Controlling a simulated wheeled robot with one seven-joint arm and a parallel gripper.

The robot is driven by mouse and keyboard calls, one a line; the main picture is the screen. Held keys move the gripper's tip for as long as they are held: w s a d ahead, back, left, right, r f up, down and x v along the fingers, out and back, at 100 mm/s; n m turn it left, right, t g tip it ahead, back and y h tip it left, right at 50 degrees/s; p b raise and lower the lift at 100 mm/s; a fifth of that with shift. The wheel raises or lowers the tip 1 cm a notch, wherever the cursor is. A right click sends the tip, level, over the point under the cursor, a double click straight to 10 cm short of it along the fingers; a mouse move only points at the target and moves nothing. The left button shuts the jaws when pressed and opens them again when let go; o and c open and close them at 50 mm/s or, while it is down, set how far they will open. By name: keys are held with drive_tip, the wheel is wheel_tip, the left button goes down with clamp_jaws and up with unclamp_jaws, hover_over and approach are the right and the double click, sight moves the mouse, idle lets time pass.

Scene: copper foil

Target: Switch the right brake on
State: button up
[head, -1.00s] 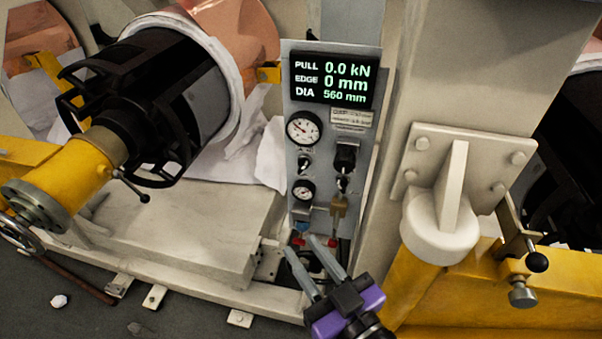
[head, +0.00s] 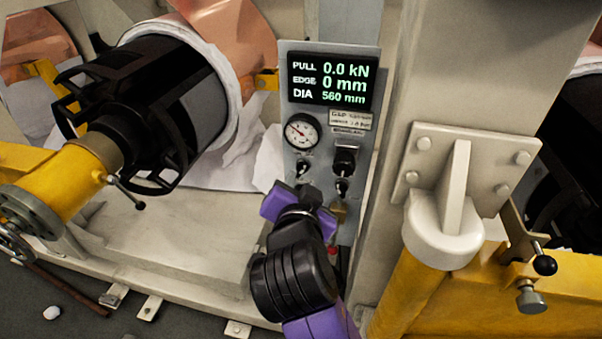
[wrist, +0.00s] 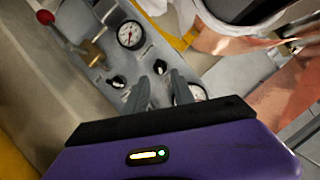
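The grey control panel (head: 332,115) stands upright ahead of me. In the head view a small black knob (head: 303,168) sits below the upper gauge (head: 302,131); another black knob (head: 342,187) sits to its right, under a larger black control (head: 345,160). I cannot read which is the right brake. My gripper (wrist: 160,78) is open and empty, its grey fingers apart in the wrist view. The left knob (wrist: 160,67) appears just beyond and between the fingertips; the right knob (wrist: 119,82) is left of them. In the head view my gripper hides its own fingertips and the lower gauge.
A brass fitting (wrist: 92,52) and a red ball handle (wrist: 46,17) stick out near the lower gauge (wrist: 130,35). A lit display (head: 332,82) tops the panel. A pale post (head: 395,190) stands right of the panel; a roll and yellow shaft (head: 60,190) are at left.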

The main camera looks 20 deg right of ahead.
sight(301, 172)
drive_tip(key=shift+p+x, duration=0.4)
drive_tip(key=shift+x, duration=2.75)
clamp_jaws()
